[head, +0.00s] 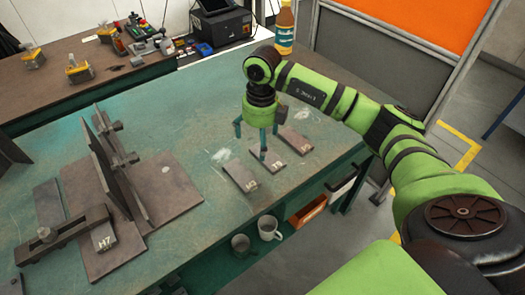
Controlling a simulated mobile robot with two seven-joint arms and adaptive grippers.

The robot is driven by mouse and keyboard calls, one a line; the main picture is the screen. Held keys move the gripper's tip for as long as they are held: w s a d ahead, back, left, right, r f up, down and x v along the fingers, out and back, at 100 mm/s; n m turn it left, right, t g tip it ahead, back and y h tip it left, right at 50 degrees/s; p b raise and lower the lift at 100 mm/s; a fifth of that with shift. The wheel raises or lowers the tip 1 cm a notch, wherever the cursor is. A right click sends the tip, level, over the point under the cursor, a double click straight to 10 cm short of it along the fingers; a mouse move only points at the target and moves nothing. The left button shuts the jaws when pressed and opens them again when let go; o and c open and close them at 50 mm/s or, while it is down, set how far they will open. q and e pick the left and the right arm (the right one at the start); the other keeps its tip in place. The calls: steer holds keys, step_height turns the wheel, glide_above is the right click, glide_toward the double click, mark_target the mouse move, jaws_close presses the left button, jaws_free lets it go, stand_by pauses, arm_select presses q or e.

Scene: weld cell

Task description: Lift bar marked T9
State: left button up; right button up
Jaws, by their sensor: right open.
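Three flat dark bars lie side by side on the green bench top (190,125). The middle one (279,166) has a pale end label that seems to read T9, though it is small. Its far end is partly hidden by my right gripper (252,143). That gripper points down with its fingers spread, open and empty, over the far end of the middle bar. I cannot tell whether a fingertip touches it. My left gripper is not in view.
A bar (239,176) lies left of it and another (295,140) right. A plate fixture (170,190) with upright plates and a clamp marked H7 stands left. Mugs (268,228) and an orange bin (307,211) sit below the bench edge. A bottle (285,30) stands behind.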

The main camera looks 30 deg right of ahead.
mark_target(267, 157)
steer(key=shift+d+h, duration=0.3)
steer(key=shift+d, duration=0.35)
steer(key=shift+s+d+f, duration=0.1)
steer(key=shift+f, duration=0.25)
steer(key=f+p, duration=0.2)
steer(key=f, duration=0.3)
steer(key=shift+s+f, duration=0.2)
steer(key=shift+f, duration=0.25)
steer(key=c, duration=1.1)
steer(key=shift+w+r, duration=0.1)
steer(key=shift+c, duration=0.5)
